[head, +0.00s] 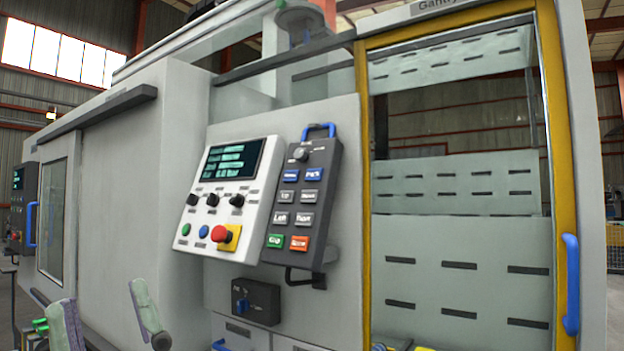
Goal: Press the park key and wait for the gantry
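A dark handheld pendant (303,200) with a blue top handle hangs at the right of the control panel. It carries rows of blue and grey keys, with a green and an orange key at the bottom. The upper right blue key (313,174) seems to read Park; its lettering is blurred. My gripper (101,294) is at the lower left, with its two pale fingers wide apart and nothing between them. It is well left of and below the pendant, touching no key. The gantry itself cannot be made out clearly; a sign (437,5) at the top right begins with Gantry.
The white control panel (228,195) has a lit screen, black knobs and a red emergency stop (220,234) close to the pendant. A dark switch box (256,301) sits below. A yellow-framed guard door (571,180) with a blue handle (571,285) stands right.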

